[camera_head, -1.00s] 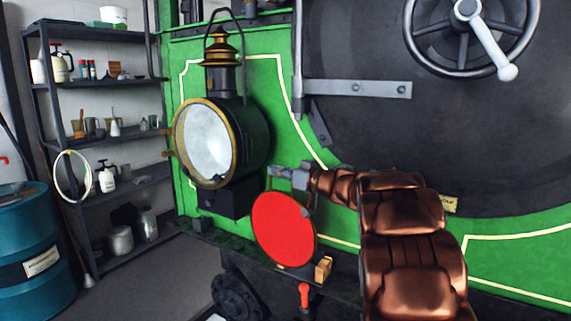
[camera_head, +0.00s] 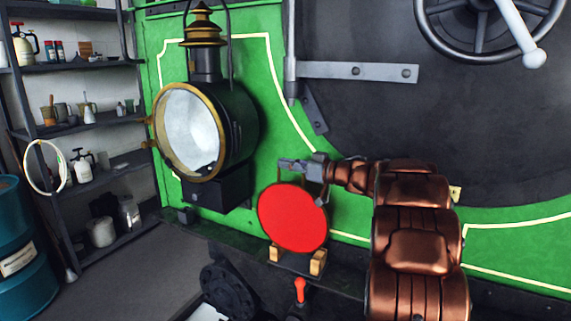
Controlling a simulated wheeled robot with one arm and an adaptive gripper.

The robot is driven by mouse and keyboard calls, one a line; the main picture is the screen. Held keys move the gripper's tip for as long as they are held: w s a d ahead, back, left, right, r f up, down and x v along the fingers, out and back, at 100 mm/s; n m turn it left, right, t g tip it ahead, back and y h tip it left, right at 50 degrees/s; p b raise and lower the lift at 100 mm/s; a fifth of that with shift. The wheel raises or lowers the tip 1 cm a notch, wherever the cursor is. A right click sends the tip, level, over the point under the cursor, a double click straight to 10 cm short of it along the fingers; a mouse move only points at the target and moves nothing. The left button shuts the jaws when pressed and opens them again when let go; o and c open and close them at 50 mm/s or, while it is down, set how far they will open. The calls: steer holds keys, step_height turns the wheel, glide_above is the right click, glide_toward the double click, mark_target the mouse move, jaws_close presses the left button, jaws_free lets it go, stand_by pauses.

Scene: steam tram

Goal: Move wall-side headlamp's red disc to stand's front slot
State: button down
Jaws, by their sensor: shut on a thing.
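The red disc (camera_head: 291,217) is upright, its flat face towards the camera. My gripper (camera_head: 308,170) is at the disc's top edge and shut on it; the exact grip is partly hidden. The stand (camera_head: 296,265), with two pale blocks (camera_head: 318,262), is on the dark ledge just below the disc. The disc's lower edge is close above or in front of the blocks; I cannot tell whether it touches them or which slot it lines up with. The wall-side headlamp (camera_head: 246,125), black with a brass rim, is left of the disc, its pale glass uncovered.
A red-handled lever (camera_head: 299,290) hangs below the stand. The green engine front (camera_head: 275,75) and dark smokebox door (camera_head: 360,120) with its handwheel (camera_head: 478,35) are behind my arm. Shelving (camera_head: 95,128) and a blue drum (camera_head: 22,270) are at the left, with open floor between.

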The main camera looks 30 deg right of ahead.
steer(key=shift+w+d+f+p, duration=0.15)
steer(key=shift+w+d+f, duration=0.25)
steer(key=shift+d+f, duration=0.25)
steer(key=shift+w+d+f+p, duration=0.15)
steer(key=shift+w+d+f, duration=0.25)
steer(key=shift+d, duration=0.35)
steer(key=shift+s+f+p, duration=0.1)
steer(key=shift+p, duration=2.1)
stand_by(1.9)
steer(key=shift+f, duration=1.1)
stand_by(1.4)
